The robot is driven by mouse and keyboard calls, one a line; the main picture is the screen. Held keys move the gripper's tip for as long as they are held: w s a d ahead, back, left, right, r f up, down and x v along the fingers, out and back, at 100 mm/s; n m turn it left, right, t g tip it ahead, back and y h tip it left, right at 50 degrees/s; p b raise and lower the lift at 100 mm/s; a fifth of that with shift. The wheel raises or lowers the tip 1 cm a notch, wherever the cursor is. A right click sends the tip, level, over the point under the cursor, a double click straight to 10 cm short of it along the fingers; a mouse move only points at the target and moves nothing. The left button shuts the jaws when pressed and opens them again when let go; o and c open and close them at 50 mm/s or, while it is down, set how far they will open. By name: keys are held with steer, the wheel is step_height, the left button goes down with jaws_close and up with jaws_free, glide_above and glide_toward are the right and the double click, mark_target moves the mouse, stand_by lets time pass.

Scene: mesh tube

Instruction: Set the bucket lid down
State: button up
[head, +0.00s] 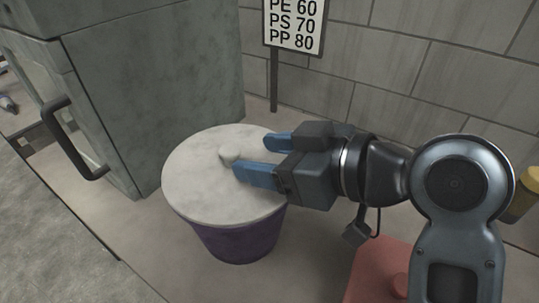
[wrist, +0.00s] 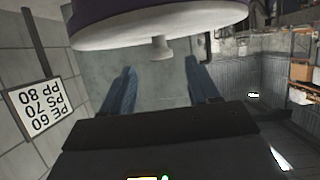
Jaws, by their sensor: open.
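The pale, marbled bucket lid (head: 195,185) lies across the top of the purple bucket (head: 240,240) in the head view. Its small knob (head: 229,154) stands near the middle. My gripper (head: 252,157) is over the right part of the lid, with its two blue fingers apart and pointing left towards the knob. In the wrist view the lid (wrist: 160,31) appears upside down at the top, with the knob (wrist: 161,48) beyond the open fingers (wrist: 160,75) and between their lines. Nothing is held. The far side of the bucket is hidden.
A grey-green cabinet (head: 160,90) with a dark handle (head: 70,140) stands close to the left of the bucket. A sign (head: 295,25) on a post stands behind, before a block wall. A red object (head: 375,275) is at the lower right.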

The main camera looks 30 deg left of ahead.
mark_target(234, 151)
steer(key=p+x, duration=0.1)
steer(key=x, duration=0.6)
steer(key=shift+a+r, duration=0.1)
steer(key=shift+a, duration=0.1)
steer(key=shift+c, duration=0.2)
jaws_close()
steer(key=shift+r, duration=0.1)
